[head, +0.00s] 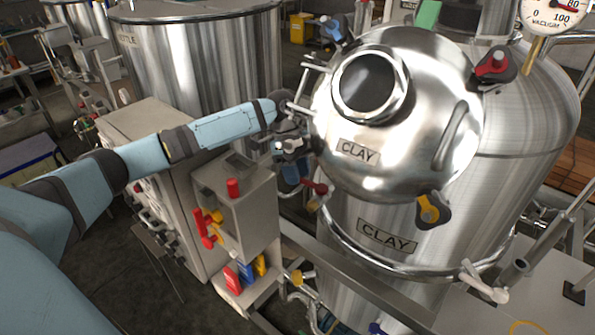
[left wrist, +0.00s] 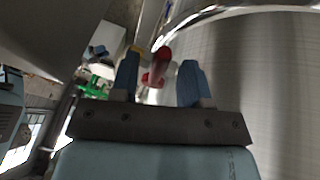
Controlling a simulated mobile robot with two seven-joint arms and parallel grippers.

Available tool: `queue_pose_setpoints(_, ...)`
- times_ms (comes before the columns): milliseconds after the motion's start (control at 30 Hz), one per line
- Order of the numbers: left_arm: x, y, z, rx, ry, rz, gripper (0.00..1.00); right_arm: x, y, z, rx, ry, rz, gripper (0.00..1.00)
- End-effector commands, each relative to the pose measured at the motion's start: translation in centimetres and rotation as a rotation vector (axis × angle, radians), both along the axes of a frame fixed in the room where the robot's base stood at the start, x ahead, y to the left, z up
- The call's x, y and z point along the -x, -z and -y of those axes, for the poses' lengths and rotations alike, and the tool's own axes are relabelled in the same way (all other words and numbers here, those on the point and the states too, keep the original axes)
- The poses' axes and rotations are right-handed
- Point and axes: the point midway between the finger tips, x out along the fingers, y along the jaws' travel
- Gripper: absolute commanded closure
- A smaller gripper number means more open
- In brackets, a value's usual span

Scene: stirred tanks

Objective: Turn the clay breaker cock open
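The steel tank labelled CLAY (head: 372,270) stands at the right with its domed lid (head: 420,120). A small cock with a dark red handle (head: 316,188) sits at the left of the tank, below the lid; no label on it is readable. My left gripper (head: 292,178) is just left of this handle, pointing down, and partly hidden by the wrist. In the left wrist view its two blue fingers (left wrist: 159,82) are apart, and the red handle (left wrist: 158,65) shows between and just beyond them. I cannot tell whether they touch it. My right gripper is out of view.
A grey control box (head: 240,205) with red and yellow levers stands below my left arm. A lid clamp with a yellow knob (head: 430,209) and another with a red knob (head: 493,65) sit on the lid's edge. Another steel tank (head: 205,60) stands behind my arm.

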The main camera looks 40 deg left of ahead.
Motion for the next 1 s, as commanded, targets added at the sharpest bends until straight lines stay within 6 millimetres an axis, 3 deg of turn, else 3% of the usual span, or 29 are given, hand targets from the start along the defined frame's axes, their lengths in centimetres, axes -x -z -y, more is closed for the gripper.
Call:
queue_pose_setpoints(333,-0.3,-1.3,-0.6,0.001,0.000,0.002,0.58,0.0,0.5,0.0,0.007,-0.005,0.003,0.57)
queue_pose_setpoints(800,-1.9,-10.3,-4.5,0.002,-0.001,0.003,0.58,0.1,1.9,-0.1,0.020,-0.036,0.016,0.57)
queue_pose_setpoints(1000,-2.2,-12.2,-5.3,0.000,0.000,0.001,0.58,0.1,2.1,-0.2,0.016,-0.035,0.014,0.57)
